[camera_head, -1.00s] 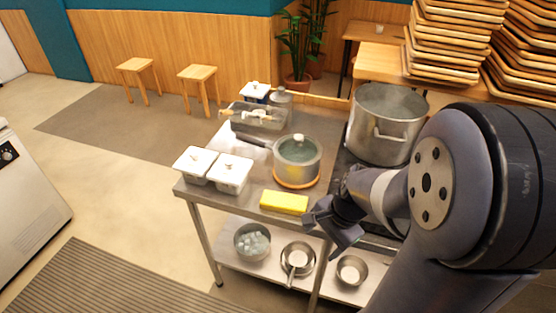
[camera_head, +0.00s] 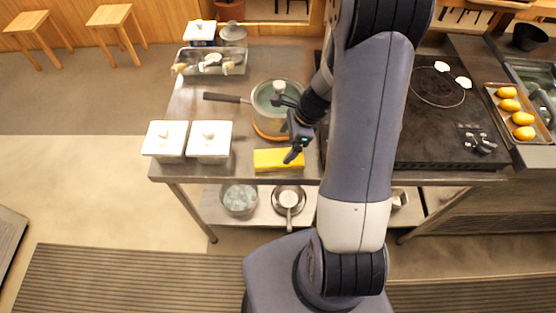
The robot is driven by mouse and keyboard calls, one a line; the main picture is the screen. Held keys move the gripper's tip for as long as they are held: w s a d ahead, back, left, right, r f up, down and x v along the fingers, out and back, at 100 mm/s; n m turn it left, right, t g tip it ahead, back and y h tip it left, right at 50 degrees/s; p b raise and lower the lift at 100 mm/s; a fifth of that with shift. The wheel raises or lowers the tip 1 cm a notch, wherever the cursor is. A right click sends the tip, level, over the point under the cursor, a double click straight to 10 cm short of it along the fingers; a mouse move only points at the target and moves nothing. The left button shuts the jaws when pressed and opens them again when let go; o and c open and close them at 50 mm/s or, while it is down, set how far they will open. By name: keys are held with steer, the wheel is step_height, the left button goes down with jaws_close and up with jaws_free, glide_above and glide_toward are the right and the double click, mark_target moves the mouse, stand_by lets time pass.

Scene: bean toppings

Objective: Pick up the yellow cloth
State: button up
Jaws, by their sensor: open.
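The yellow cloth (camera_head: 272,160) is a flat, folded yellow block. It lies on the steel table near its front edge, just in front of the saucepan. My gripper (camera_head: 290,150) is open above the right end of the cloth, with its dark fingers pointing down. One finger overlaps the cloth's right end in the picture. I cannot tell whether it touches the cloth. My arm hides part of the area to the right.
A lidded saucepan (camera_head: 277,106) stands right behind the cloth, its handle pointing left. Two white lidded containers (camera_head: 166,140) (camera_head: 209,141) stand to the left. A metal tray (camera_head: 209,64) is at the back left. A black stove top (camera_head: 440,120) lies to the right.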

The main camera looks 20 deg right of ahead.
mark_target(280, 156)
steer(key=shift+s+b+x, duration=0.25)
steer(key=shift+b+x, duration=0.8)
steer(key=shift+x, duration=0.25)
steer(key=shift+s+b+x, duration=0.25)
steer(key=shift+b+x, duration=0.8)
steer(key=shift+x, duration=0.25)
steer(key=shift+w+a+f, duration=0.1)
steer(key=shift+f, duration=0.35)
steer(key=shift+r, duration=0.1)
steer(key=shift+c, duration=0.4)
steer(key=c, duration=1.1)
